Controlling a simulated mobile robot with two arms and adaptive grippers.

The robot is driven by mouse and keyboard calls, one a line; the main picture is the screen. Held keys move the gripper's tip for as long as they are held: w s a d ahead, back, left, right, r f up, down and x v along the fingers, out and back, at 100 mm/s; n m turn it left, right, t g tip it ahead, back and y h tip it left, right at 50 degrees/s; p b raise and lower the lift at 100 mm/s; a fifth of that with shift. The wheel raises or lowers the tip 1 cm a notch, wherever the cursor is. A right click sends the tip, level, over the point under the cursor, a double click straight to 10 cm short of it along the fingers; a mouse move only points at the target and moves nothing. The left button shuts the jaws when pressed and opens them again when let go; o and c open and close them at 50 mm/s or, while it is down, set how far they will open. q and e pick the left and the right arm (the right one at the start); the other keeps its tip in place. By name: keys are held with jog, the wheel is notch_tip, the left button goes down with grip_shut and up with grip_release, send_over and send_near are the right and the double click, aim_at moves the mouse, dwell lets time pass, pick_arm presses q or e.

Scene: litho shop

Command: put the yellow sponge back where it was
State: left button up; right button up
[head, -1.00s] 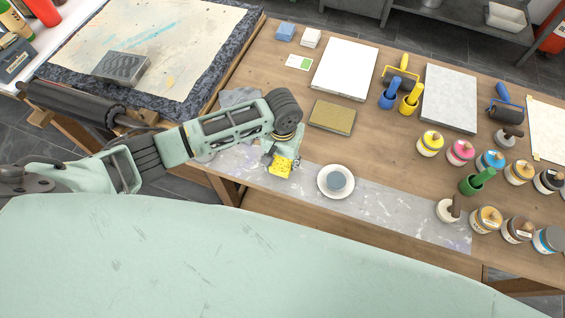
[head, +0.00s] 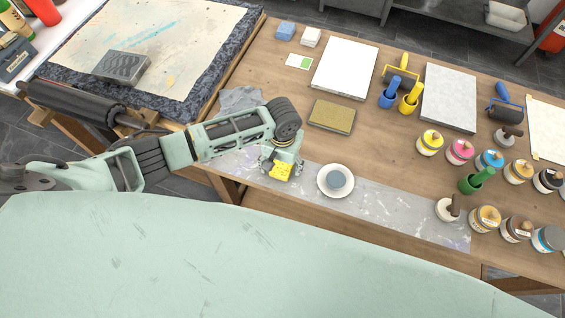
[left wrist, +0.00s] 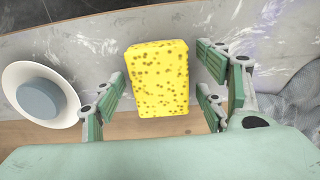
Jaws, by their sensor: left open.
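The yellow sponge (head: 280,171), dotted with dark pores, is at the grey paint-stained strip along the front edge of the wooden table. It also shows in the left wrist view (left wrist: 160,78). My left gripper (head: 282,170) is open, with its green-padded fingers on both sides of the sponge. In the left wrist view, gaps show between the sponge and the fingers (left wrist: 163,88). I cannot tell whether the sponge rests flat on the strip. My right gripper is out of view.
A white dish (head: 323,190) with a blue-grey round thing stands just right of the sponge. A brown-yellow block (head: 332,116) lies behind it. A crumpled grey cloth (head: 240,98) lies behind my left gripper. Several ink jars crowd the right side.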

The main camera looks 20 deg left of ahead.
aim_at(283, 164)
pick_arm(q)
notch_tip(283, 164, up, 12)
jog(key=shift+r+b, duration=0.2)
jog(key=shift+b, duration=0.1)
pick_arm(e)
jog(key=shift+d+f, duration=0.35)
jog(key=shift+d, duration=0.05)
